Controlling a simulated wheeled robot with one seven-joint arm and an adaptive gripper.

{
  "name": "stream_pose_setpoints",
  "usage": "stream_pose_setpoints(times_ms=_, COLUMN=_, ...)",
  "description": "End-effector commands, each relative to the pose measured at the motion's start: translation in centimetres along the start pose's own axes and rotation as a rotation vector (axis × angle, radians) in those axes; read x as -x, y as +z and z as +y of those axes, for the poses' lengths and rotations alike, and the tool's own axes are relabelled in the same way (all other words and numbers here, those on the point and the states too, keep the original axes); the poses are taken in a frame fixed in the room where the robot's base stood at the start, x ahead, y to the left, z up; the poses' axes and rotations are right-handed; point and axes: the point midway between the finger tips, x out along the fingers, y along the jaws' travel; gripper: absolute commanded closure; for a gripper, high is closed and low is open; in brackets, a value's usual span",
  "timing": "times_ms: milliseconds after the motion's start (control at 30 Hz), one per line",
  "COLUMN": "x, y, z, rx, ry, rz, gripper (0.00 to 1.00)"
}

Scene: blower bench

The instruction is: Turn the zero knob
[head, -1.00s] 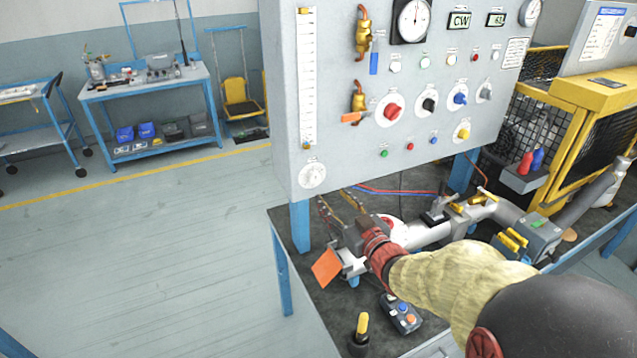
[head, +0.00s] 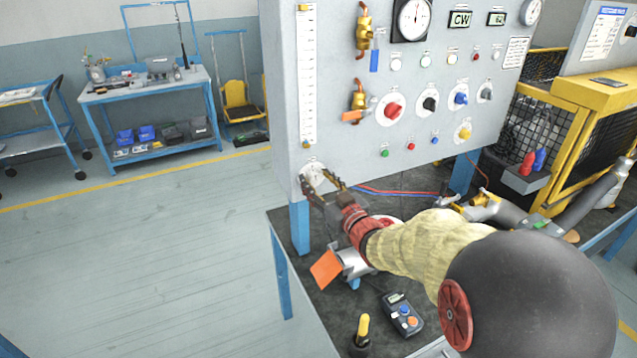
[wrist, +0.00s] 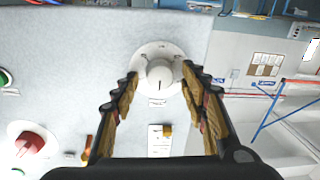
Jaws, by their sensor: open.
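The zero knob (wrist: 160,76) is a white round knob on a white dial plate at the lower left corner of the grey panel. In the head view its dial (head: 313,176) is partly hidden behind my fingers. My gripper (head: 322,187) is open in front of the dial. In the wrist view my gripper (wrist: 161,92) has one finger on each side of the knob, with gaps between the fingers and the knob. I cannot tell how far the fingertips are from the panel.
A red knob (head: 392,111) and several other knobs and buttons sit on the panel to the right. Below are the bench (head: 370,300), an orange plate (head: 326,268), a handheld control box (head: 403,314) and a yellow-handled tool (head: 362,329). The floor at left is clear.

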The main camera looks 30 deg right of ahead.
Motion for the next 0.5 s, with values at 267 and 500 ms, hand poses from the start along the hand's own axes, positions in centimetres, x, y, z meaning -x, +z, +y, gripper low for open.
stream_pose_setpoints(times_ms=267, x=0.03, y=-0.03, z=0.02, rx=0.0, ry=0.0, rz=0.0, gripper=0.67)
stream_pose_setpoints(times_ms=500, x=0.04, y=-0.02, z=0.02, rx=0.0, ry=0.0, rz=0.0, gripper=0.8)
